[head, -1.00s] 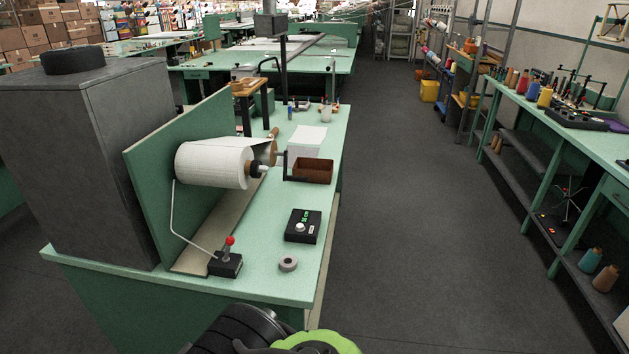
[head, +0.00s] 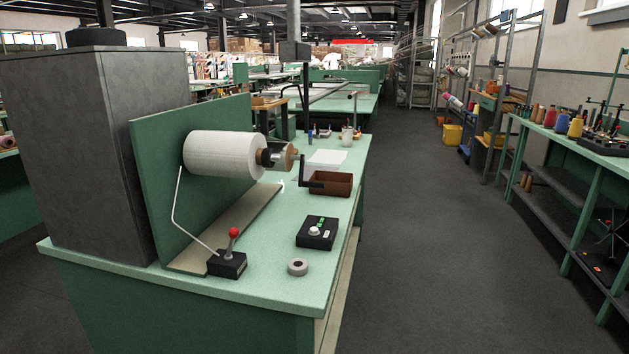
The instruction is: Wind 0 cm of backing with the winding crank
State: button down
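A large white roll of backing (head: 222,155) is mounted lengthwise against a green upright panel on the green bench. A black hub and a brown disc (head: 286,157) sit at its right end. A black crank arm (head: 304,168), which looks like the winding crank, stands just right of the disc; its lower end points toward a brown tray. A small black box with a dial and green display (head: 316,232) lies on the bench. My gripper is not in view.
A black box with a red-knobbed lever (head: 228,262) and a grey tape ring (head: 297,267) are near the bench's front. A brown tray (head: 331,184) is behind the display box. A tall grey cabinet (head: 80,150) stands left. The floor aisle on the right is clear.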

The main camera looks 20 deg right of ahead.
aim_at(286, 149)
jog(key=i+l, duration=0.5)
jog(key=i+l+u, duration=0.35)
jog(key=l, duration=0.3)
jog(key=i+l+u, duration=0.15)
jog(key=i+l, duration=0.15)
jog(key=l, duration=0.1)
